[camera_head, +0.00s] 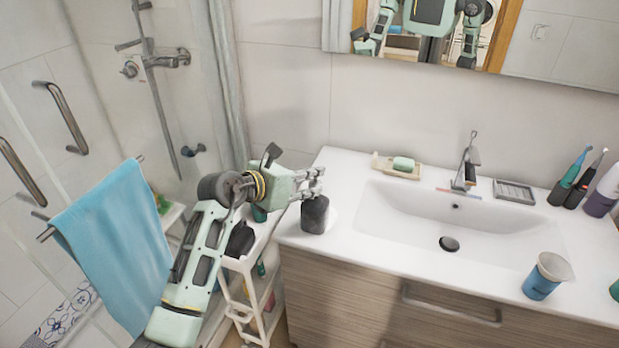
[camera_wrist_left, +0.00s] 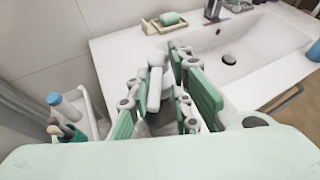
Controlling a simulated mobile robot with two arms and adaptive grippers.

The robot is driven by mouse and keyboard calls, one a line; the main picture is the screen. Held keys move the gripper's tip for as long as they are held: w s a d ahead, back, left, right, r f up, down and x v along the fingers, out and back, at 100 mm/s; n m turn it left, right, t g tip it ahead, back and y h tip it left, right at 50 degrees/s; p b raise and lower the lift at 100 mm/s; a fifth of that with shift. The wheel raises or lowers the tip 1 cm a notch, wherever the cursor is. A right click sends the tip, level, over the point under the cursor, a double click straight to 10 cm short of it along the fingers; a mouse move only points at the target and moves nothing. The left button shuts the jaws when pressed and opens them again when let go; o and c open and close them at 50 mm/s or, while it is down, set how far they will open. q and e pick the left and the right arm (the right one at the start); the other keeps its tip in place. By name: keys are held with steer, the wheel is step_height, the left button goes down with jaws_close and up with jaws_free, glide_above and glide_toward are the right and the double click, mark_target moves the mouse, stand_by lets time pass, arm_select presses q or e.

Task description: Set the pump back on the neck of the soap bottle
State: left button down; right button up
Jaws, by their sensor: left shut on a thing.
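A dark grey soap bottle (camera_head: 314,216) stands upright at the left end of the white washbasin counter. My left gripper (camera_head: 314,182) is directly above it, with its fingers close over the bottle's top. In the left wrist view the gripper's fingers (camera_wrist_left: 166,95) are shut on a white piece, which appears to be the pump (camera_wrist_left: 154,90). In the head view the fingers hide most of the pump and the bottle's neck. I cannot tell whether the pump touches the neck. My right gripper is not in view.
A soap dish (camera_head: 383,166) holds a green soap bar (camera_head: 403,164) behind the basin (camera_head: 385,215). The tap (camera_head: 467,165) is farther right. A blue cup (camera_head: 541,284) stands at the front right. A white trolley (camera_head: 243,264) is left of the counter.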

arm_select(q)
steer(key=shift+a+f, duration=0.1)
stand_by(0.7)
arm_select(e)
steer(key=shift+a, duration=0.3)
arm_select(q)
steer(key=shift+f, duration=0.35)
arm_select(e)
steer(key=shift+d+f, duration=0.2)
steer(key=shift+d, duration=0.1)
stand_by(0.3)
arm_select(q)
steer(key=shift+f+b, duration=0.45)
steer(key=shift+f, duration=0.1)
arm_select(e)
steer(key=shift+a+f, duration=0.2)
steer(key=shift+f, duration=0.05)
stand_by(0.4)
arm_select(q)
steer(key=c, duration=1.5)
jaws_free()
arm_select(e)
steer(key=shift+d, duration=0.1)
arm_select(q)
steer(key=shift+s, duration=0.1)
steer(key=v, duration=1.2)
steer(key=shift+r, duration=0.1)
